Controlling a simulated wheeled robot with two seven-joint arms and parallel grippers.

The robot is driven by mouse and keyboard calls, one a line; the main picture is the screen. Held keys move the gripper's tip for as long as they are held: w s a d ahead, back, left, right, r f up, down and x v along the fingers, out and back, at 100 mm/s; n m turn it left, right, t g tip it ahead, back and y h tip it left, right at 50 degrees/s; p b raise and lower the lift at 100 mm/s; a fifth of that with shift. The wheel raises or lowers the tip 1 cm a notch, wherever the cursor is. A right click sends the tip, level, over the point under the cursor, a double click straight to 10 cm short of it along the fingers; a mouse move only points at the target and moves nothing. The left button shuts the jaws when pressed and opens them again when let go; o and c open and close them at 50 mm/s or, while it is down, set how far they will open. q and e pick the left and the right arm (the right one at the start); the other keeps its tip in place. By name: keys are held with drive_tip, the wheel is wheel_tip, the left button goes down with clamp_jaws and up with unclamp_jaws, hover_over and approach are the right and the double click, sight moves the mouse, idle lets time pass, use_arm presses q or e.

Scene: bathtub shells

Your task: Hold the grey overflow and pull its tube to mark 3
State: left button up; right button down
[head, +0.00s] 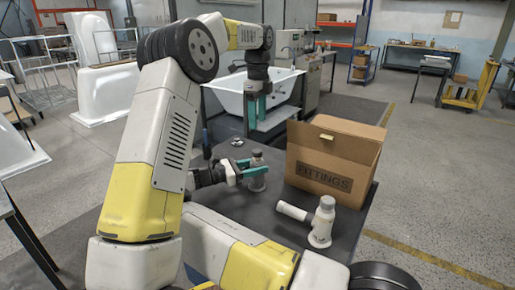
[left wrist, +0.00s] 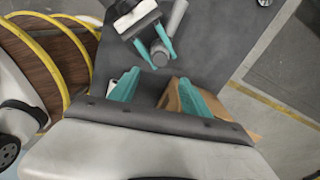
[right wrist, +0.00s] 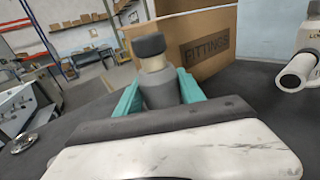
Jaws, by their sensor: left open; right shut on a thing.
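The grey overflow (head: 257,180) stands upright on the dark table, left of the box. My right gripper (head: 250,171) is shut around its body. In the right wrist view the overflow (right wrist: 160,90) sits between the teal fingers (right wrist: 160,86), with a paler neck and dark cap on top. My left gripper (head: 256,108) is open and empty, fingers down, above and behind the overflow. The left wrist view shows the overflow (left wrist: 159,54) beyond the left fingertips (left wrist: 158,86), with a grey tube (left wrist: 177,18) extending from it. No marks on the tube are readable.
A cardboard FITTINGS box (head: 325,175) stands right of the overflow. A white overflow (head: 322,222) with a sideways tube is in front of it. A small round metal part (head: 237,142) lies at the back left. A white bathtub (head: 232,103) is behind the table.

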sight(258, 150)
use_arm(q)
wheel_tip(258, 150, down, 12)
drive_tip(key=shift+r, duration=0.25)
clamp_jaws()
idle(0.3)
idle(1.2)
